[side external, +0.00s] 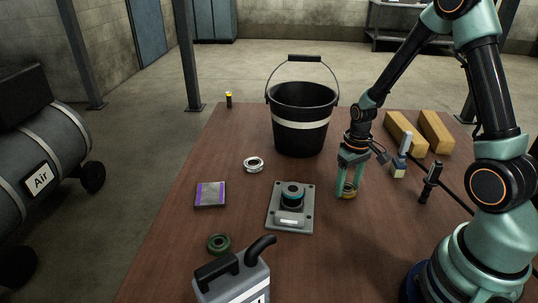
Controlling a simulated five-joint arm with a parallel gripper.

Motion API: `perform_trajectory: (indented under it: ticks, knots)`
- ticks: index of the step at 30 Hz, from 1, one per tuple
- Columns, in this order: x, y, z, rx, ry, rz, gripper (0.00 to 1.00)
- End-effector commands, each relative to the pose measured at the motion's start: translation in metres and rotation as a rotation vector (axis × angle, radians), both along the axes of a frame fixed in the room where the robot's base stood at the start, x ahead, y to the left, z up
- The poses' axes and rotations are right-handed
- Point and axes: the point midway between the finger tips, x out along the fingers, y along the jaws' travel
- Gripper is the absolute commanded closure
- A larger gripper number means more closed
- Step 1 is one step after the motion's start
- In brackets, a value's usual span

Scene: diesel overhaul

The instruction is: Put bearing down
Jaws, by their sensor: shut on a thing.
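My gripper (349,184) points down over the wooden table, right of the grey plate and in front of the bucket. Its green fingers are shut on a small brass-coloured ring (349,193), which looks like the bearing. The ring is low, at or just above the table top; I cannot tell whether it touches. The fingers hide part of it. A silver ring (253,164), also bearing-like, lies flat on the table further left. A green ring (219,244) lies near the front left.
A grey plate (275,222) with a dark round fixture stands left of my gripper. A black bucket (301,120) stands behind. Wooden blocks (405,134) and small upright tools (430,183) are at right. A purple-striped box (210,195) and grey jug (232,282) are at left and front.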

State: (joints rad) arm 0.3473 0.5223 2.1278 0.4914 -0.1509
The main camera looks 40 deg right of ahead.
Motion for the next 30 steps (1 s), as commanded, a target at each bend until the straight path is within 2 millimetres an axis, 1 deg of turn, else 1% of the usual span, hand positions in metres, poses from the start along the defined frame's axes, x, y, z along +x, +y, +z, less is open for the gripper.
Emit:
perform_trajectory:
  ticks: [6,10,11,12,13,23,26,30]
  knots:
    - [0.000,0.000,0.000,0.000,-0.001,0.000,1.00]
    - [0.000,0.000,-0.003,0.000,0.001,0.000,1.00]
    - [0.000,0.000,-0.003,0.000,0.001,0.000,0.26]
    - [0.000,0.000,-0.003,0.000,0.000,0.000,0.10]
    - [0.000,0.000,-0.003,0.000,0.000,0.000,0.07]
    - [0.000,0.000,-0.001,0.000,-0.001,0.000,0.07]
    - [0.001,0.000,0.005,-0.002,-0.004,0.000,0.07]
    - [0.002,-0.001,0.023,-0.002,-0.006,0.000,0.07]
